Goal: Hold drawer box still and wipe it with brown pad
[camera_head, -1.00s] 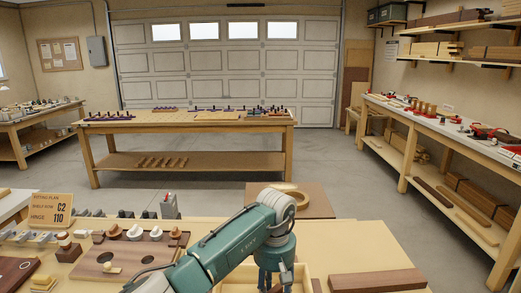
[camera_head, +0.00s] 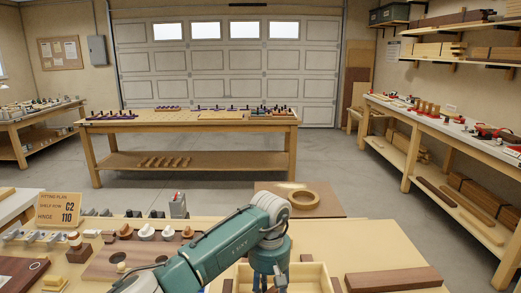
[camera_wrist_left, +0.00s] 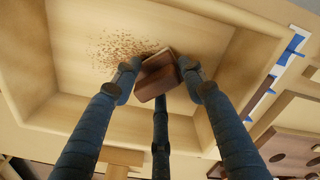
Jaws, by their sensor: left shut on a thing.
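The drawer box (camera_head: 312,270) is a pale open wooden box at the bottom of the head view; its near part is cut off. In the left wrist view, its inner floor (camera_wrist_left: 85,75) carries a patch of brown specks (camera_wrist_left: 122,48). My left gripper (camera_head: 268,282) is over the box, pointing down. In the left wrist view, its dark fingers (camera_wrist_left: 158,80) are shut on the brown pad (camera_wrist_left: 155,84), a small reddish-brown block. The pad is beside the specks, at their right edge; whether it touches the floor I cannot tell. My right gripper is not in view.
A dark brown board (camera_head: 393,279) lies right of the box. A round wooden ring (camera_head: 304,199) lies on a brown panel behind it. At left are a board with several knobs (camera_head: 130,252), metal fittings and a fitting plan sign (camera_head: 58,208). Bare bench top lies behind the brown board.

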